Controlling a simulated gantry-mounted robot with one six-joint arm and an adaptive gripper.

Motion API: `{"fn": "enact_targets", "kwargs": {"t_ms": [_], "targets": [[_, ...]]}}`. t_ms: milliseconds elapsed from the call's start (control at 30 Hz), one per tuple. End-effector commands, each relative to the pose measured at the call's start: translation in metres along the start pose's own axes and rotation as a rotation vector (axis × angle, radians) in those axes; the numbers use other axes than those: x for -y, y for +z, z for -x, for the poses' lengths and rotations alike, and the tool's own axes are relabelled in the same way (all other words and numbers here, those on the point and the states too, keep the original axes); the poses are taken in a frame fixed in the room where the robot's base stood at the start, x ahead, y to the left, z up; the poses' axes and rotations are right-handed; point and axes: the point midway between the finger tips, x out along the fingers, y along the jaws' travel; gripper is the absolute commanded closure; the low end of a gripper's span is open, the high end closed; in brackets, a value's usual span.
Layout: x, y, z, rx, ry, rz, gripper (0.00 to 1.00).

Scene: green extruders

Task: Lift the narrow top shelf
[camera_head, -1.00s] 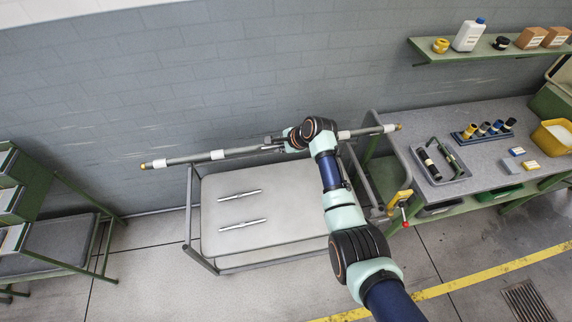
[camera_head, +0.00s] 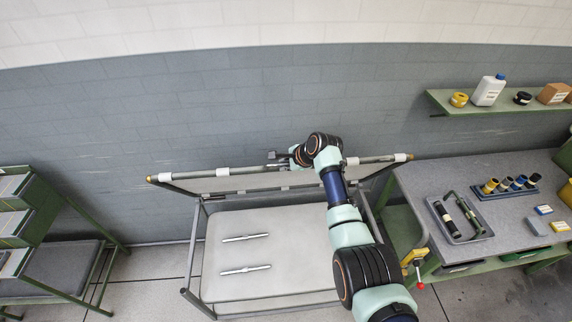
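The narrow top shelf (camera_head: 232,184) is a grey panel with a tube along its upper edge, yellow end caps and white bands. It stands tilted against the wall side, above the back of the cart. My gripper (camera_head: 279,156) is at the tube near its middle, left of my wrist. The fingers are small and partly hidden by the wrist, so I cannot tell whether they are closed on the tube. The cart's lower shelf (camera_head: 300,240) is a pale panel in a grey tube frame, with two silver bars (camera_head: 245,238) lying on it.
At the right is a workbench (camera_head: 415,185) with a grey tray (camera_head: 460,216) of tools and a blue holder (camera_head: 505,187) of bottles. A green wall shelf (camera_head: 455,110) hangs above it. A green rack (camera_head: 50,215) stands at the left. Floor between rack and cart is clear.

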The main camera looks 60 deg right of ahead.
Motion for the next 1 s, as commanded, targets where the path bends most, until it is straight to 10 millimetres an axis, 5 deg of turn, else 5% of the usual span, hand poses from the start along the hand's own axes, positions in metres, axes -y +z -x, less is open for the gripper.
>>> {"fn": "enact_targets", "kwargs": {"t_ms": [133, 533, 1000], "targets": [[-0.001, 0.0, -0.001, 0.0, 0.003, 0.0, 0.61], [0.0, 0.0, 0.006, 0.001, 0.0, 0.001, 0.61], [0.001, 0.0, 0.103, 0.0, -0.003, 0.0, 0.61]]}}
